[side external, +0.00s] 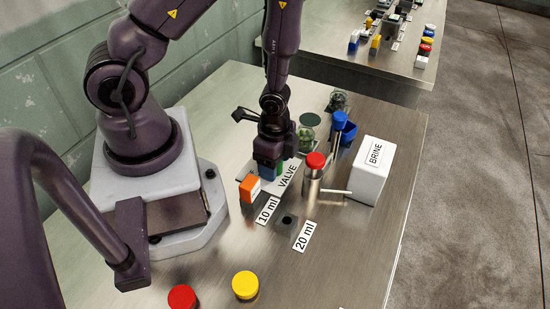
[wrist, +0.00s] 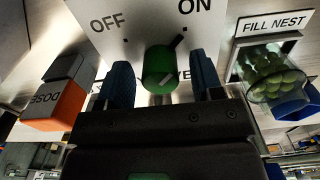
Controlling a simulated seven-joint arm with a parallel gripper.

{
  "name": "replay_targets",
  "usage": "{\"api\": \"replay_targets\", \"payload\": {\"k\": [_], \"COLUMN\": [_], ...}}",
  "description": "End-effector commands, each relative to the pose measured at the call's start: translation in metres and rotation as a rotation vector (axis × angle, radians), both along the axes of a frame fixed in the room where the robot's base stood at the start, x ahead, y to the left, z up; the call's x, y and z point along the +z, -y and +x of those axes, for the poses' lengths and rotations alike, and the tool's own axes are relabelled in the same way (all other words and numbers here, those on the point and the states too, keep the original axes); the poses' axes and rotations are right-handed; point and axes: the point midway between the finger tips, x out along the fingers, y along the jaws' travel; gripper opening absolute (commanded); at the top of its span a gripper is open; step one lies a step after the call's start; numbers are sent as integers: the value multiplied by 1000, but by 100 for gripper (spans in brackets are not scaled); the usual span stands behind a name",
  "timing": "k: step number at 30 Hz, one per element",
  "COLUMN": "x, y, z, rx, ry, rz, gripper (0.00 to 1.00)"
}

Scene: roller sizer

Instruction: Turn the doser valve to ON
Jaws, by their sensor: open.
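The doser valve is a green knob (wrist: 159,68) on a white panel (wrist: 150,15) marked OFF at left and ON at right. A dark bar at the knob's upper right points toward ON; I cannot tell if it is the pointer or a panel mark. A pale line shows on the knob's near face. My gripper (wrist: 163,78) is open, with one blue finger on each side of the knob. Whether the fingers touch it is unclear. In the side view my gripper (side external: 268,168) is down over the VALVE plate (side external: 289,177) and mostly hides the knob.
An orange-and-grey DOSE block (wrist: 58,100) is left of the panel. A jar of green balls (wrist: 268,75) sits at right by the FILL NEST label (wrist: 270,23). A red-capped cylinder (side external: 315,163) and white BRINE box (side external: 371,170) stand right of my gripper in the side view.

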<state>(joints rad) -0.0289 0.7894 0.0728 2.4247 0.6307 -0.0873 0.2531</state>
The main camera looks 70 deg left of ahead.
Motion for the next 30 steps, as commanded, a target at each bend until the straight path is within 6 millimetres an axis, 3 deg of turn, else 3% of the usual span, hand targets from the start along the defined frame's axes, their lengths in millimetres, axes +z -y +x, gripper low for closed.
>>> {"api": "replay_targets", "payload": {"k": [7, 21, 30], "x": [17, 91, 124], "y": [0, -1, -1], "z": [1, 1, 1], "rx": [4, 7, 2], "ry": [5, 6, 4], "rz": [-4, 1, 2], "gripper": [60, 60, 60]}}
